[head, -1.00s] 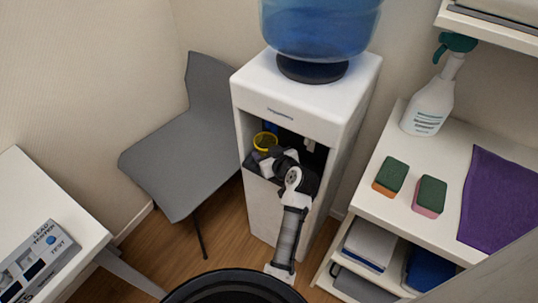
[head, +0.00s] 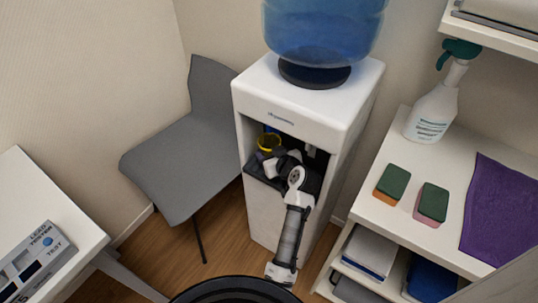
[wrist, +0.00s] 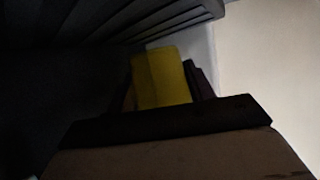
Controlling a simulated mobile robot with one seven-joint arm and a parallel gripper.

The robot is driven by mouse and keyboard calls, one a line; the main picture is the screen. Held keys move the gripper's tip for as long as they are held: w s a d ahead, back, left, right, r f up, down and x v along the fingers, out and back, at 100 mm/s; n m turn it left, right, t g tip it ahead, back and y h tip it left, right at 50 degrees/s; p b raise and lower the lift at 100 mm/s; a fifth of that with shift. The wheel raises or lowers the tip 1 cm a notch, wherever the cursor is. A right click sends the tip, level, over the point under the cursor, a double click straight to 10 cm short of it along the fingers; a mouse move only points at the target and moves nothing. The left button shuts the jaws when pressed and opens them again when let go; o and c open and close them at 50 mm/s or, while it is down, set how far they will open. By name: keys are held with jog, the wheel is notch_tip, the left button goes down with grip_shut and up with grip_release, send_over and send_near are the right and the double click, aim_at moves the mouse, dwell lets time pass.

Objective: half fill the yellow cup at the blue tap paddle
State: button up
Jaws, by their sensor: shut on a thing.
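The yellow cup (head: 268,144) is inside the dispensing recess of the white water cooler (head: 256,118), at its left side. It also shows in the wrist view (wrist: 162,78), between my fingers. My gripper (head: 270,153) reaches into the recess from the front and is shut on the cup; the fingers show dark on either side of it in the wrist view. A small patch of blue shows just above the cup's rim, too small to make out clearly as the tap paddle. The water level inside the cup cannot be seen.
A blue water bottle (head: 322,30) sits on the cooler. A grey chair (head: 180,160) stands to the left. A shelf unit (head: 372,208) at the right holds a spray bottle (head: 434,108), two sponges and a purple cloth (head: 502,210). The recess walls are close around my gripper.

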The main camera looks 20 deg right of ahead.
jog(key=shift+w+d, duration=0.4)
jog(key=shift+d, duration=0.15)
jog(key=shift+s+a, duration=0.1)
dwell(2.4)
jog(key=shift+s+a+p, duration=0.2)
jog(key=shift+s+a, duration=0.55)
jog(key=shift+a, duration=0.2)
jog(key=shift+s+a+p, duration=0.15)
jog(key=shift+s+a, duration=0.6)
jog(key=shift+a, duration=0.2)
